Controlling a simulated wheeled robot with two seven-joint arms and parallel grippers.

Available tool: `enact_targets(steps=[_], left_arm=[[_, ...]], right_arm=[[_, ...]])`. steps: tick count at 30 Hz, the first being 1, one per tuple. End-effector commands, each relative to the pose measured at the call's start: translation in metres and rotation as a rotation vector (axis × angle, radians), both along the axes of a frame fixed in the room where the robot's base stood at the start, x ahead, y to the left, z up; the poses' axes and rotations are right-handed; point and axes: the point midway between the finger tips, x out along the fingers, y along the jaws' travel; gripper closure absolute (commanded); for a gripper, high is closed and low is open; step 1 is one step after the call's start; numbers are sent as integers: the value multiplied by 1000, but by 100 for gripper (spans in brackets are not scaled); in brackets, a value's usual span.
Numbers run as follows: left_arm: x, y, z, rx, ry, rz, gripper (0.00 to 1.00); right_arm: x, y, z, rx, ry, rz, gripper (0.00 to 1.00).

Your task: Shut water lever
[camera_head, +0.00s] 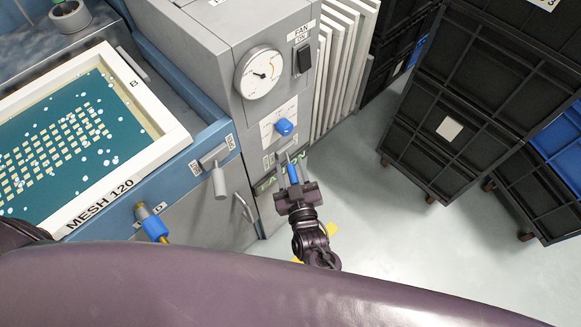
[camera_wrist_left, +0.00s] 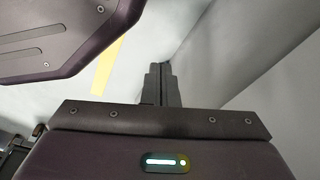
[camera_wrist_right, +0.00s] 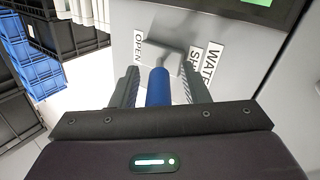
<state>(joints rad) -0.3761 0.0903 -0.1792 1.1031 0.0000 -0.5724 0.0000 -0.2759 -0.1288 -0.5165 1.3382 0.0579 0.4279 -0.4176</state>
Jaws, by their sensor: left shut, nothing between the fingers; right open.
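The water lever has a grey metal arm (camera_wrist_right: 180,55) and a blue grip (camera_wrist_right: 158,88), on a grey panel with labels reading OPEN, SHUT and WATER. In the right wrist view the grip points back toward my palm, and the arm's bend lies between the OPEN and SHUT labels. My right gripper (camera_wrist_right: 158,85) is open, with one finger on each side of the blue grip. The head view also shows the blue grip (camera_head: 293,173) at my right gripper (camera_head: 292,168); contact cannot be told. My left gripper (camera_wrist_left: 161,85) is shut and empty, low beside a grey wall.
A grey lever (camera_head: 219,178) and a blue-handled valve (camera_head: 153,225) are left. Black crates (camera_head: 450,125) stand right; the floor (camera_head: 365,205) between is clear.

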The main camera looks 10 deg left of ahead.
Motion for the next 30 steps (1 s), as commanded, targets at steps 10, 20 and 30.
enact_targets(steps=[10,20,30], left_arm=[[-6,3,-3,2,1,-1,100],[-11,4,-6,4,8,-2,100],[-8,3,-4,2,4,-2,100]], right_arm=[[-53,-23,-1,-1,4,0,59],[-67,-29,0,0,1,1,59],[-67,-29,-1,0,2,1,59]])
